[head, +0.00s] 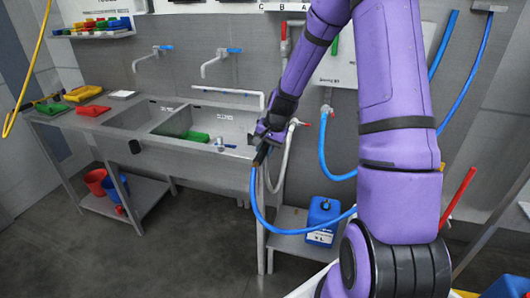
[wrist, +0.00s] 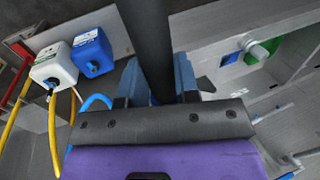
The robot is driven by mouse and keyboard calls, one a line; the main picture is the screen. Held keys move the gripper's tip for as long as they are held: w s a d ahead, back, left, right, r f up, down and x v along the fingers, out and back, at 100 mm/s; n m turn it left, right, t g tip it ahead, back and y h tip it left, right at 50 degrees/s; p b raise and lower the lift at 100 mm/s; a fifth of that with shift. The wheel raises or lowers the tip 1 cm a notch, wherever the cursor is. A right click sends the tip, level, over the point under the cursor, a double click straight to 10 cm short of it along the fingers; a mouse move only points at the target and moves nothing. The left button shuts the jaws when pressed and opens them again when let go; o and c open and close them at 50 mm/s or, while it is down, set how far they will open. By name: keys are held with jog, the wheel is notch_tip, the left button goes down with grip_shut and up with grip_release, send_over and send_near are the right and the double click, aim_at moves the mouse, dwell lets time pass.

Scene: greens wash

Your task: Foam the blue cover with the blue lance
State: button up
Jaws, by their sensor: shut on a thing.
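My gripper (head: 264,140) is shut on the blue lance (head: 261,155), near the front right corner of the sink bench. The lance shows as a dark tube with a blue hose (head: 256,205) looping down from it. In the wrist view the dark lance tube (wrist: 148,40) runs up from between the jaws of my gripper (wrist: 158,88). I cannot pick out the blue cover for sure. A small blue patch (wrist: 229,58) shows beside a green piece (wrist: 258,52) in the wrist view, but I cannot tell what it is.
A double sink (head: 165,115) stands along the wall, with a green item (head: 195,136) in its right basin. Red, yellow and green pieces lie on the left worktop. A blue canister (head: 322,211) stands on a low shelf. Red and blue buckets sit underneath. The front floor is clear.

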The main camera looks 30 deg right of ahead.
jog(key=shift+r, duration=1.65)
